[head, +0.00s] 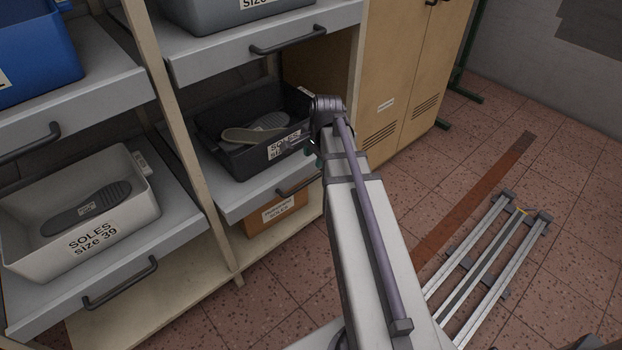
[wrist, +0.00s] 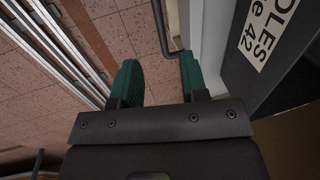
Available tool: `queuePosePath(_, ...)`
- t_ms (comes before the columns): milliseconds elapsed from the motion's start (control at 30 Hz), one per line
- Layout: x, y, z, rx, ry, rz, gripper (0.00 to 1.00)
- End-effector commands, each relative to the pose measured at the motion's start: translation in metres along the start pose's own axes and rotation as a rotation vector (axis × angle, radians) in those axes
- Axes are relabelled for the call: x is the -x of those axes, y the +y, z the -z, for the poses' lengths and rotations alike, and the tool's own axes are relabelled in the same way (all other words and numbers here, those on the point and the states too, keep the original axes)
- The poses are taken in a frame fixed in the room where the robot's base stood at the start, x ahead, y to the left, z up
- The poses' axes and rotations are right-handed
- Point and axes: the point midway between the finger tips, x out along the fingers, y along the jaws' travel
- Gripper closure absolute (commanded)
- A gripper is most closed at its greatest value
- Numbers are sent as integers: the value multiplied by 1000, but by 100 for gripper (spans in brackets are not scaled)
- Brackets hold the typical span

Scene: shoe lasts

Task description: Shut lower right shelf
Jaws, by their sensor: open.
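The lower right shelf (head: 232,203) is a grey pull-out tray that stands out from the rack, carrying a dark box (head: 243,160) of soles. Its dark bar handle (head: 297,186) is partly hidden behind my arm. My gripper (wrist: 160,68) is open, with two green fingers. In the wrist view, the handle (wrist: 162,28) shows just beyond and between the fingertips, and the right finger is close to the pale shelf front (wrist: 210,40). I cannot tell whether a finger touches it. In the head view my gripper is mostly hidden by my arm beside the box.
A left shelf (head: 170,243) bearing a white soles box (head: 130,205) also stands out. An upper right shelf (head: 220,62) overhangs the dark box. A brown carton (head: 275,212) sits below. A wooden cabinet (head: 400,90) is to the right. Tiled floor in front is free beside the rails.

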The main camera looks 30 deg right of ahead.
Motion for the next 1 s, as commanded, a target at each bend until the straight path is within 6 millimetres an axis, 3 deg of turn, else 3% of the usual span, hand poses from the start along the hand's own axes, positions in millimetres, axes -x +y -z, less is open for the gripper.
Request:
queuePosePath(133, -2, 2, 1, -3, 3, -12, 60)
queuePosePath(267, -17, 3, 1, -2, 2, -10, 60)
queuePosePath(600, -95, 4, 1, -2, 2, -8, 60)
queuePosePath(700, -108, 3, 1, -1, 2, -8, 60)
queuePosePath(1000, -108, 2, 1, -1, 2, -7, 60)
